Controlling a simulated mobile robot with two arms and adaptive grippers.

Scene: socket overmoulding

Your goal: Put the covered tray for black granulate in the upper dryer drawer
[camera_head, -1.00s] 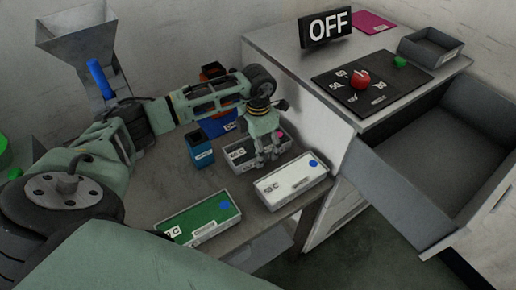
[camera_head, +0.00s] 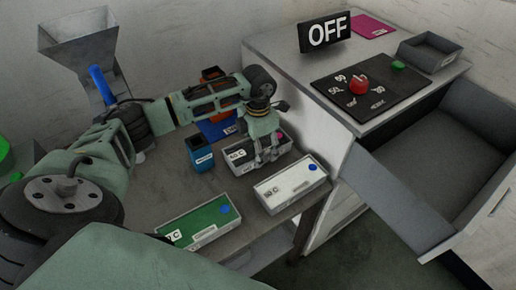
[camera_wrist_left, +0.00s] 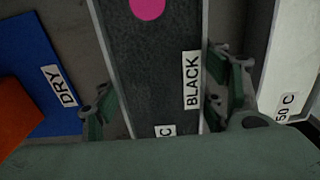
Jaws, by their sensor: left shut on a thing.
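The tray for black granulate (camera_head: 240,161) stands on the table, a narrow light-walled box with a dark speckled top. In the left wrist view the tray (camera_wrist_left: 155,65) shows a BLACK label and a pink dot. My left gripper (camera_head: 268,155) points down over it and is shut on it, one finger at each long side (camera_wrist_left: 165,102). The tray appears still at table level. The dryer cabinet at the right has an open, empty grey drawer (camera_head: 436,170); whether another drawer lies below cannot be told. My right gripper is out of view.
A white-topped tray (camera_head: 290,184) lies close on the right, and a green-topped tray (camera_head: 203,224) nearer. The dryer top holds an OFF sign (camera_head: 324,31), control panel (camera_head: 368,90) and small grey tray (camera_head: 429,52).

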